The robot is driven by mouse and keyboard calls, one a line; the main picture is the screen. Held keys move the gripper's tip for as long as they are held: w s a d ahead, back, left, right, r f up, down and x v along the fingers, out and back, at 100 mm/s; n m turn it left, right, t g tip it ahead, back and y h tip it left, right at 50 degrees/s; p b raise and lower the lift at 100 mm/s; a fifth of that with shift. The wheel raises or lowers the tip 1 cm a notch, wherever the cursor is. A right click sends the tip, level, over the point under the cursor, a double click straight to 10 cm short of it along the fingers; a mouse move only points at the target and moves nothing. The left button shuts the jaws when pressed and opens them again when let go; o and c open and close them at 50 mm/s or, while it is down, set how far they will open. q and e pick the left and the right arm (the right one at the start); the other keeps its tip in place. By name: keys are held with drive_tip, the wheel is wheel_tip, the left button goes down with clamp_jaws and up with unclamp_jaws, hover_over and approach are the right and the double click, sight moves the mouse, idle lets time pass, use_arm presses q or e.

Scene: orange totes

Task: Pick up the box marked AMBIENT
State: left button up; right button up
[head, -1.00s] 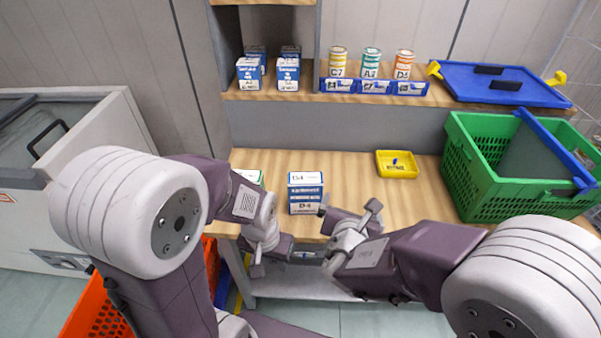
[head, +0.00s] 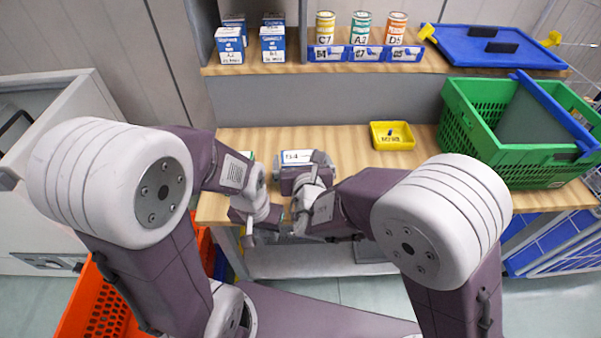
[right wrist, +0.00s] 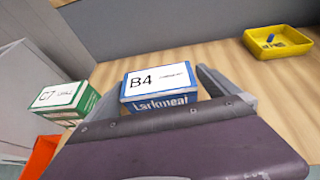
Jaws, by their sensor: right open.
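A blue-and-white box with B4 on its top label (head: 297,157) stands on the wooden bench; it also shows in the right wrist view (right wrist: 160,90). I cannot read AMBIENT on any box. My right gripper (head: 308,160) is open, with its fingers on either side of the B4 box; whether they touch it I cannot tell. A green-and-white box marked C7 (right wrist: 66,100) stands to its left, mostly hidden by my left arm in the head view. My left gripper (head: 250,232) hangs low at the bench's front edge; its jaw opening is unclear.
A yellow tray (head: 410,143) holds something small. A green crate (head: 520,175) stands at the bench's right. The shelf above holds several blue-and-white boxes (head: 230,45), cans (head: 360,28) and a blue lid (head: 495,52). An orange tote (head: 95,305) is low left.

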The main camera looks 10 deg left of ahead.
drive_tip(key=x, duration=0.3)
drive_tip(key=shift+w+a+f, duration=0.15)
drive_tip(key=shift+w+f, duration=0.05)
drive_tip(key=shift+w, duration=0.05)
drive_tip(key=shift+s+r, duration=0.1)
drive_tip(key=c, duration=1.5)
drive_tip(key=d+r, duration=1.1)
drive_tip(key=shift+w+d, duration=0.4)
drive_tip(key=shift+w, duration=0.05)
